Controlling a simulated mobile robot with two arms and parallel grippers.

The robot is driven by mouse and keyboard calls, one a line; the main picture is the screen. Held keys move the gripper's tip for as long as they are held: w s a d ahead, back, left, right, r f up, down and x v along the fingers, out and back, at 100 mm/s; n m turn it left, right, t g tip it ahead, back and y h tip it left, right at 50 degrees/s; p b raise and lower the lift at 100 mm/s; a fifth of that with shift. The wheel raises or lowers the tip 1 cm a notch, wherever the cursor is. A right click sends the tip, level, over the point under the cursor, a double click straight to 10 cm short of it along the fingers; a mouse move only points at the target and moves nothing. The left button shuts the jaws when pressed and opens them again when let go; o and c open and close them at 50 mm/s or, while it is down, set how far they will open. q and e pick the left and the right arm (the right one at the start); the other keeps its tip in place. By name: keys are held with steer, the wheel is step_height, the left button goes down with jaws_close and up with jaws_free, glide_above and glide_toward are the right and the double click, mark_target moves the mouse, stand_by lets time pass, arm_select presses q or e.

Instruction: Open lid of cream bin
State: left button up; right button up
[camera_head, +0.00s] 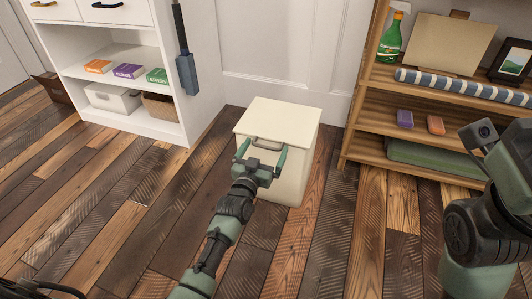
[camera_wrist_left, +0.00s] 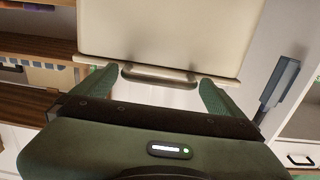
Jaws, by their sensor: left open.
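The cream bin (camera_head: 296,173) stands on the plank floor against the white wall panel. Its lid (camera_head: 285,118) lies flat and closed on top, with a dark handle (camera_head: 268,144) at the front edge. My left gripper (camera_head: 262,155) is open at the front of the bin, its fingers on either side of the handle. In the left wrist view the lid (camera_wrist_left: 160,40) fills the upper middle, and the handle (camera_wrist_left: 158,75) sits between the two green fingertips, apart from both. My right arm shows at the right edge of the head view, but its gripper is out of view.
A wooden shelf (camera_head: 367,137) with a spray bottle (camera_head: 390,40), a rolled striped mat and small boxes stands right of the bin. A white cabinet (camera_head: 183,110) with books and baskets stands left. The floor before the bin is clear apart from my arm.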

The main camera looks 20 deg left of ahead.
arm_select(q)
steer(key=shift+w, duration=0.6)
